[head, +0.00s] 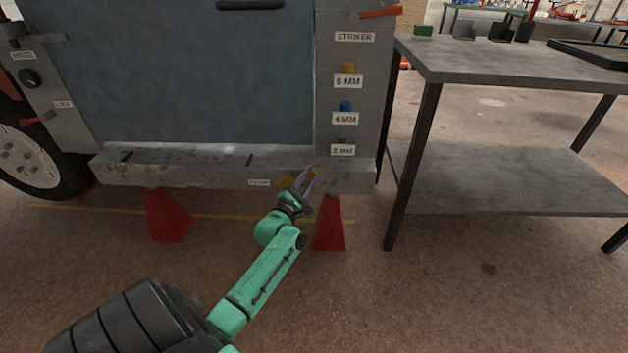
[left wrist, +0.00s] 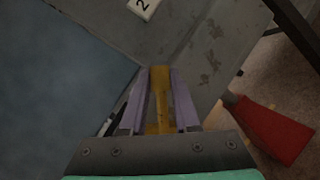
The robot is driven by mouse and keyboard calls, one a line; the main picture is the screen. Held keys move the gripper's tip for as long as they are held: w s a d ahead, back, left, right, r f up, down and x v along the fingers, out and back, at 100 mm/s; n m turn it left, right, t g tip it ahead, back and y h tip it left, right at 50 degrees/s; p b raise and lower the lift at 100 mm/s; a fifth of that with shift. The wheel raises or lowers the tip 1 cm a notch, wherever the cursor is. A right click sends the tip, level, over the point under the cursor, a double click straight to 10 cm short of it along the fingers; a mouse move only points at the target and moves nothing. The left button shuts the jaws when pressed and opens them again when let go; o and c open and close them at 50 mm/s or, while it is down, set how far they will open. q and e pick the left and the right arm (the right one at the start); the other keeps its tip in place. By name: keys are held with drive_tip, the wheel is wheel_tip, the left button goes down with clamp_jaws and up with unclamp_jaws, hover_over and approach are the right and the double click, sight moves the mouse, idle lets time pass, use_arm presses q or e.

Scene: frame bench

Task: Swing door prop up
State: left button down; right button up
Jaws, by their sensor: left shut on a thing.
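The blue-grey door (head: 190,80) fills the frame opening of the bench and also shows in the left wrist view (left wrist: 50,90). A yellow-orange prop (head: 312,173) is at the right end of the sill, beside a small label. My left gripper (head: 308,176) is shut on the prop, which lies between its two purple-grey fingers in the left wrist view (left wrist: 159,100). The prop's far end reaches the grey metal by the door's lower corner; I cannot tell whether it touches. My right gripper is not in view.
The grey right post carries a STRIKER label (head: 354,38) and yellow, blue and green knobs marked 6, 4 and 2 MM. Red stands (head: 330,228) support the sill (head: 200,170). A grey table (head: 500,62) stands at right.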

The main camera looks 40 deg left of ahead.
use_arm(q)
drive_tip(key=shift+s+a+r+n+t+y+b, duration=0.25)
drive_tip(key=shift+s+a+r+n+y+b, duration=0.5)
drive_tip(key=shift+n, duration=0.95)
drive_tip(key=shift+s+a+r+n+t+y+b, duration=0.3)
drive_tip(key=shift+s+a+n+y+b, duration=0.45)
drive_tip(key=shift+n, duration=0.95)
drive_tip(key=shift+s+a+r+n+t+y+b, duration=0.15)
drive_tip(key=shift+s+a+r+n+y+b, duration=0.4)
drive_tip(key=shift+a+n+y, duration=0.8)
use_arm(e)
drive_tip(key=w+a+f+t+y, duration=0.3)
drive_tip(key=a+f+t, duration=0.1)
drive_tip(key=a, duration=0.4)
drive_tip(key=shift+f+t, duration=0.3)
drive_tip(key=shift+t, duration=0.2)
use_arm(q)
drive_tip(key=shift+w+d+r+n+h, duration=0.1)
drive_tip(key=shift+d+n+h, duration=0.15)
drive_tip(key=shift+n+h, duration=0.15)
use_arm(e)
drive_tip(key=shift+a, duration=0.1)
use_arm(q)
drive_tip(key=c, duration=0.6)
unclamp_jaws()
drive_tip(key=shift+c, duration=0.2)
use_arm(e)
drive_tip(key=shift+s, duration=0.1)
